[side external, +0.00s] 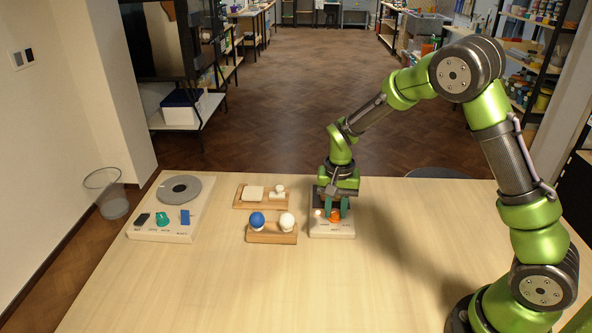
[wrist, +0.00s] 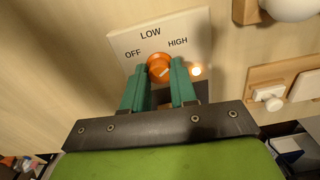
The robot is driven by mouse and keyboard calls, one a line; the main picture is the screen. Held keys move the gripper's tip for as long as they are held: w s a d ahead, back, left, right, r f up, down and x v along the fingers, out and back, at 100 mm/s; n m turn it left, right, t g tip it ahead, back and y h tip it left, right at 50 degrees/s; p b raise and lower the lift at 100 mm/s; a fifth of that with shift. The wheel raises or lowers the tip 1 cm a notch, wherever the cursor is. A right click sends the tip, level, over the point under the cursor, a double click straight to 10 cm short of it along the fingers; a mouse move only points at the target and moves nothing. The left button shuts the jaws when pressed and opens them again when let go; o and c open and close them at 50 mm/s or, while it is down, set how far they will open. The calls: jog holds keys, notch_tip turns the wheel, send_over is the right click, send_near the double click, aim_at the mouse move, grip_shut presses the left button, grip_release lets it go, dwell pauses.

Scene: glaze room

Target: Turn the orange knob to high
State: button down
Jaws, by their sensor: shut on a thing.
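The orange knob (side external: 334,215) sits on a small pale panel (side external: 345,234) near the right middle of the table. In the wrist view the knob (wrist: 159,66) is between the two teal fingers of my gripper (wrist: 159,68), which is shut on it. The panel there (wrist: 190,28) reads OFF at left, LOW at top and HIGH at right. A light mark on the knob slants up toward the HIGH side; its exact pointing is hard to tell. A small lamp (wrist: 196,70) below HIGH glows. In the side view my gripper (side external: 336,206) comes down from above.
Left of the panel, a wooden board (side external: 272,238) holds a blue and a white ball. Behind it another board (side external: 240,204) bears pale pieces. At far left a white panel (side external: 196,212) has a grey disc and several coloured parts. The table front is clear.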

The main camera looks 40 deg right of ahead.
aim_at(335, 211)
jog(key=shift+m, duration=0.5)
jog(key=c, duration=0.9)
grip_release()
jog(key=shift+r, duration=0.1)
notch_tip(335, 211, up, 17)
